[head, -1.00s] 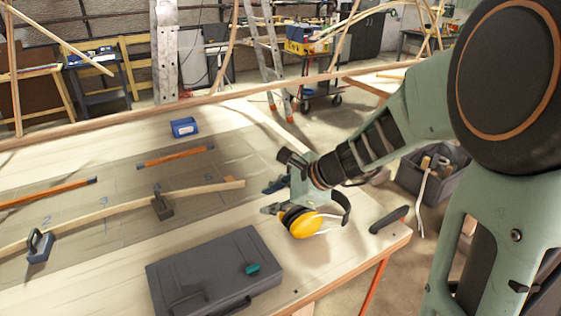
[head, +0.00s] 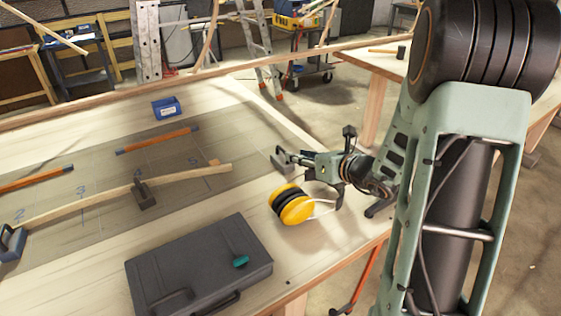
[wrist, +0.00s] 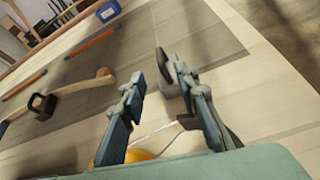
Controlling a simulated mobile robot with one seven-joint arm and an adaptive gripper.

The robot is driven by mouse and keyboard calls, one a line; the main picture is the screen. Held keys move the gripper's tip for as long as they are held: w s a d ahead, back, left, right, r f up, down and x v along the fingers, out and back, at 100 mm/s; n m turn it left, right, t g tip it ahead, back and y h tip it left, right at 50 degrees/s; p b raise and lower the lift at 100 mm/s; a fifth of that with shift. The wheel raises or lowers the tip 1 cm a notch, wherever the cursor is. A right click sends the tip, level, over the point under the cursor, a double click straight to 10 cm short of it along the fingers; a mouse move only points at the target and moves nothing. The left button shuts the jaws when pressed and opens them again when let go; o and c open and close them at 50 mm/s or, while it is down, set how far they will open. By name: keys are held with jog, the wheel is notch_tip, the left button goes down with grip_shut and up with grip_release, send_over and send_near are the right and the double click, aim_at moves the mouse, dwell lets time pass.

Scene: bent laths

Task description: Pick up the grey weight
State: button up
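A grey weight (head: 281,163) with a handle stands on the table at the fingertips of my gripper (head: 297,157). In the wrist view, this weight (wrist: 168,78) lies just beyond my gripper (wrist: 163,90), close to the right finger. The fingers are spread apart with a clear gap. The right finger partly hides the weight's handle, and I cannot tell whether they touch. A second dark weight (head: 144,196) sits on the bent lath (head: 95,202). A third, bluish-grey weight (head: 12,243) is at the lath's left end.
Yellow ear defenders (head: 294,207) lie just below my gripper. A dark case (head: 195,265) with a teal-handled item lies at the table's front. A blue box (head: 166,107) and orange bars (head: 157,139) lie farther back. The table's right edge is near my arm.

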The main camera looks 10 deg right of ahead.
aim_at(282, 157)
jog(key=x, duration=0.8)
jog(key=shift+w+d+r, duration=0.15)
jog(key=shift+r, duration=0.15)
grip_shut()
jog(key=shift+r, duration=0.15)
